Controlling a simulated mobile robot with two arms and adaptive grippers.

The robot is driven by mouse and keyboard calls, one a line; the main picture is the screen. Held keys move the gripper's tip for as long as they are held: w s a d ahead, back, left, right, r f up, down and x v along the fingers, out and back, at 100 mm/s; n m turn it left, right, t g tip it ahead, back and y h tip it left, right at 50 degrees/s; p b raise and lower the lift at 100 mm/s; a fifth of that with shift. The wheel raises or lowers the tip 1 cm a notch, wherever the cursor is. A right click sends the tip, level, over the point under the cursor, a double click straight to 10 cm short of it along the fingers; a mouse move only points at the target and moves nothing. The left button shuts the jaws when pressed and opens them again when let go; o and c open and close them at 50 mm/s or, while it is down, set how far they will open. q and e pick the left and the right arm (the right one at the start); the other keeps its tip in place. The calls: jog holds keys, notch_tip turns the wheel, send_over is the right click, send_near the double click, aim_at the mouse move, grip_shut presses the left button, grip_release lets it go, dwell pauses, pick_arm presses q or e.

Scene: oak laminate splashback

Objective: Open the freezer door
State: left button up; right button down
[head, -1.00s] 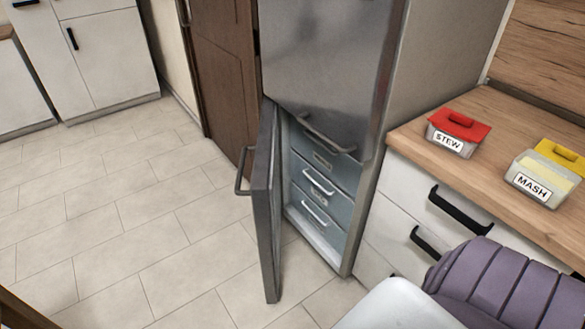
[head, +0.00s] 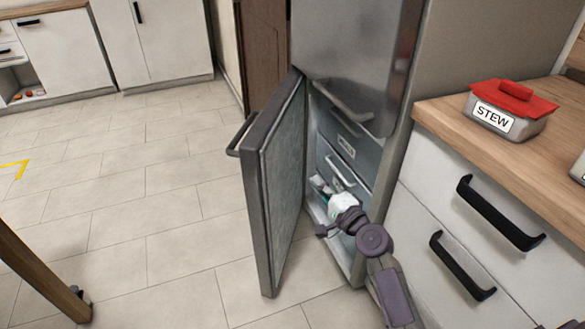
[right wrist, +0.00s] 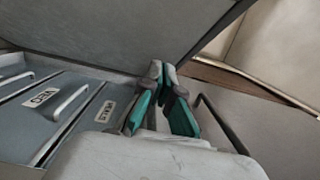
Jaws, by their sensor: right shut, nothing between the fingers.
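The freezer door (head: 282,190) is the lower door of the steel fridge-freezer. In the head view it stands ajar, swung out to the left, with its inner face showing. Its bar handle (head: 240,130) is on the outer side. Behind it are the freezer drawers (head: 338,150), which also show at the left of the right wrist view (right wrist: 45,98). My right gripper (head: 320,186) is shut and empty, in the opening between door and drawers. Its teal-padded fingers meet at the tips in the right wrist view (right wrist: 160,70). My left gripper is not in view.
The upper fridge door (head: 350,55) is shut. A counter with black-handled drawers (head: 470,215) stands close at the right, with a red-lidded STEW container (head: 510,112) on it. Tiled floor (head: 150,200) left of the door is clear. A wooden leg (head: 40,270) is at lower left.

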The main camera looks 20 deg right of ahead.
jog(key=b, duration=0.1)
send_near(277, 156)
jog(key=w+d, duration=0.2)
jog(key=w, duration=0.2)
jog(key=shift+w+a+f, duration=0.1)
jog(key=shift+w+a, duration=0.45)
jog(key=shift+a, duration=0.4)
jog(key=shift+w+a, duration=0.45)
jog(key=shift+a, duration=0.2)
